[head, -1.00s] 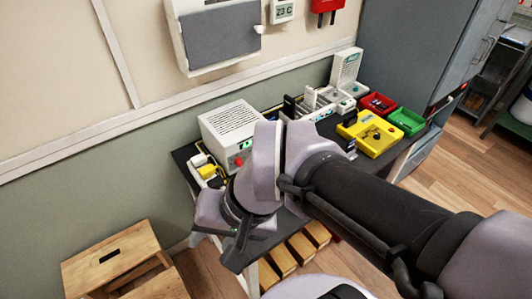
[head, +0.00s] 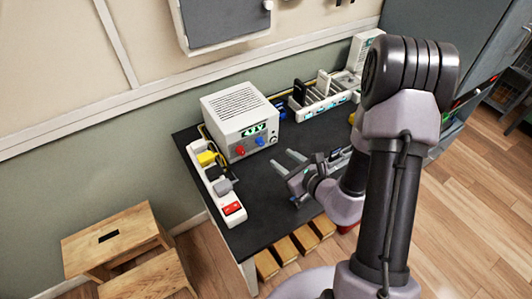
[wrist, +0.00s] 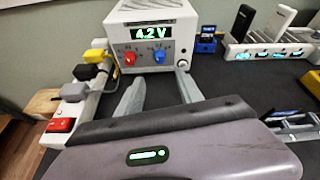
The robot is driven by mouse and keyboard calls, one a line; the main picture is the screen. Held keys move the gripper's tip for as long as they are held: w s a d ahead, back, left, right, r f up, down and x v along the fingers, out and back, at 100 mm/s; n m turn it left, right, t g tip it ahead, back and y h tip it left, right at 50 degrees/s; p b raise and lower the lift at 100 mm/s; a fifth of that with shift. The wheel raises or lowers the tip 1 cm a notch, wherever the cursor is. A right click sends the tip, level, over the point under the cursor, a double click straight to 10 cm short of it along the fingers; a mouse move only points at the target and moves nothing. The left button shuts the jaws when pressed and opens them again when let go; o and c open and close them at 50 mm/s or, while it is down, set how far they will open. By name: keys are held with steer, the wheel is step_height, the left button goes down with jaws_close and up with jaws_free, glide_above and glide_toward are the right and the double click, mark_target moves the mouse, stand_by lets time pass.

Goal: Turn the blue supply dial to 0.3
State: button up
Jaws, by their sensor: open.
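The white power supply (head: 240,118) stands on the dark bench, with a green-lit display that reads 4.2 V in the wrist view (wrist: 153,32). Its blue dial (head: 260,140) is on the front face, right of a red dial (head: 240,151). In the wrist view the blue dial (wrist: 160,56) is fully visible, but its scale marks are too small to read. My gripper (head: 284,160) is open and empty, in front of the supply. Its two fingers (wrist: 156,82) point toward the supply's front, apart from the dials.
A white power strip (head: 217,185) with a yellow plug and red switch lies left of the supply. A rack with phones (head: 318,100) and a small blue device (wrist: 207,42) stand to the right. A wooden stool (head: 110,240) is at the lower left. The bench before the supply is mostly clear.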

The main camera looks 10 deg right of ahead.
mark_target(262, 144)
steer(key=b+x, duration=0.1)
steer(key=x, duration=1.1)
steer(key=shift+w+a, duration=0.1)
steer(key=shift+w, duration=0.05)
steer(key=shift+c, duration=0.2)
jaws_close()
